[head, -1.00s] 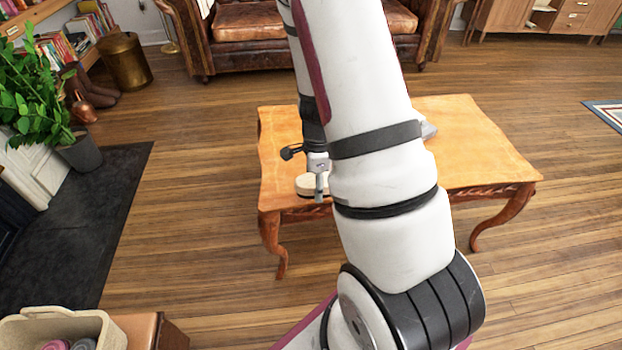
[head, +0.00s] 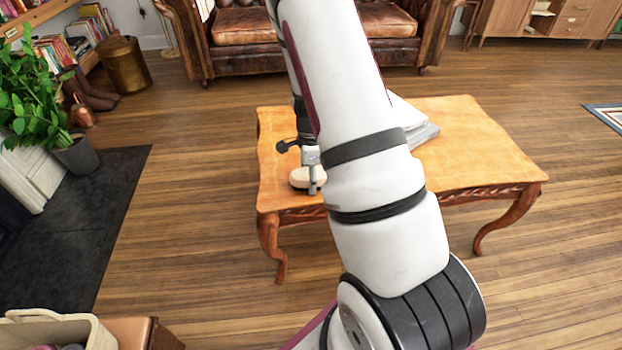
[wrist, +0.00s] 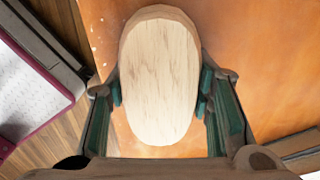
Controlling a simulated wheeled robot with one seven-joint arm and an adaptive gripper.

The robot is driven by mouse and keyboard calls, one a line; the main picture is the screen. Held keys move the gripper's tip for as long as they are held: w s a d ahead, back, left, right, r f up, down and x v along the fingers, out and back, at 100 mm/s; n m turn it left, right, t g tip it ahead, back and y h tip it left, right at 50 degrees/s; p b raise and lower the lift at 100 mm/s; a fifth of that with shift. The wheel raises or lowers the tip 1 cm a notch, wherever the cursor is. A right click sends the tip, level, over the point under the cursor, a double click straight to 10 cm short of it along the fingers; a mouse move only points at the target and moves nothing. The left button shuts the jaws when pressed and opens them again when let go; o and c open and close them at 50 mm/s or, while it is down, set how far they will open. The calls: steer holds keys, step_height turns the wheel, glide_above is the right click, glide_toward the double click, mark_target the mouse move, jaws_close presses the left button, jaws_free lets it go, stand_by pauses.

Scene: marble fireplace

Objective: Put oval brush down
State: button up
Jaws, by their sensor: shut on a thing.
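The oval brush (wrist: 160,75) has a pale wooden back and fills the middle of the wrist view, its long side running up the picture. My gripper (wrist: 160,90) is shut on it, one green-padded finger at each long side. In the head view the brush (head: 300,178) shows as a small pale shape beside my gripper (head: 312,182), at the left front part of the wooden table (head: 470,150). My arm hides part of it. I cannot tell whether the brush touches the tabletop.
A grey-white flat object (head: 422,130) lies on the table behind my arm. The table's right side is bare. A leather sofa (head: 250,28) stands behind, a potted plant (head: 40,110) at the left, and a beige basket (head: 60,325) at the front left.

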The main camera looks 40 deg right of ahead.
steer(key=shift+f, duration=0.2)
steer(key=o, duration=1.2)
steer(key=shift+r, duration=0.1)
